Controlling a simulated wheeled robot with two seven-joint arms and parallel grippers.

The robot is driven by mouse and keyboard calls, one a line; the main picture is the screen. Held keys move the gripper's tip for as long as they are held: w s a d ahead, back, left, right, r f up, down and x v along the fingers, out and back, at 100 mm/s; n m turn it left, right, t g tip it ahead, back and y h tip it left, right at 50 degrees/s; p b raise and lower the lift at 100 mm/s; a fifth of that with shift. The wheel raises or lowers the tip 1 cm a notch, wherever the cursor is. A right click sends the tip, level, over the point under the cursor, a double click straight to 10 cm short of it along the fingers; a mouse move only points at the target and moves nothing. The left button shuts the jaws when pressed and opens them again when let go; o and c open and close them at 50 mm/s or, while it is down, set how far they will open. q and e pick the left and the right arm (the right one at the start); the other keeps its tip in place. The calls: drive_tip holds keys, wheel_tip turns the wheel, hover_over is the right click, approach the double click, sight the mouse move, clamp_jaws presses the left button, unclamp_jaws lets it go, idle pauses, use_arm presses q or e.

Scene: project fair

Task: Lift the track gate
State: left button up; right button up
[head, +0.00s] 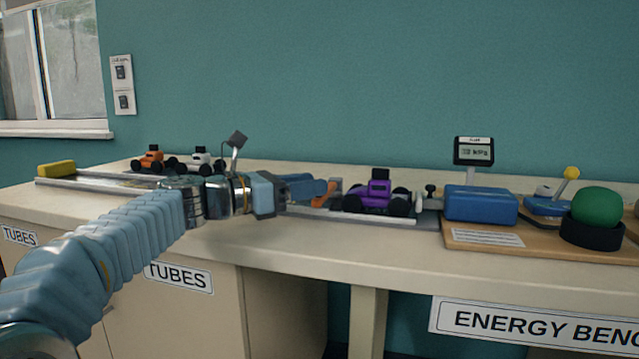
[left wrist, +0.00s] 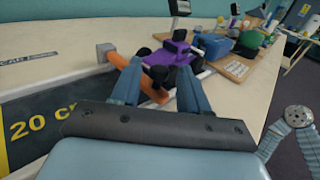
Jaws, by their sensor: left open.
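The track gate is an orange bar (left wrist: 130,72) on a grey post (left wrist: 105,53), lying low across the dark track in the left wrist view. Its orange end (head: 322,196) shows in the head view just past my fingers. My left gripper (left wrist: 160,88) is open, with its blue fingers on either side of the bar's free end; I cannot tell whether they touch it. It also shows from the side in the head view (head: 310,189). A purple car (head: 380,194) with black wheels stands on the track right behind the gate, also in the left wrist view (left wrist: 174,55). My right gripper is not visible.
An orange car (head: 152,159) and a white car (head: 200,161) stand at the back left, near a yellow block (head: 57,169). To the right, a blue box (head: 480,204) and a green ball (head: 597,206) sit on a wooden board (head: 487,238). The front counter strip is clear.

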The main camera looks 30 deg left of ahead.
use_arm(q)
drive_tip(key=shift+x, duration=1.4)
clamp_jaws()
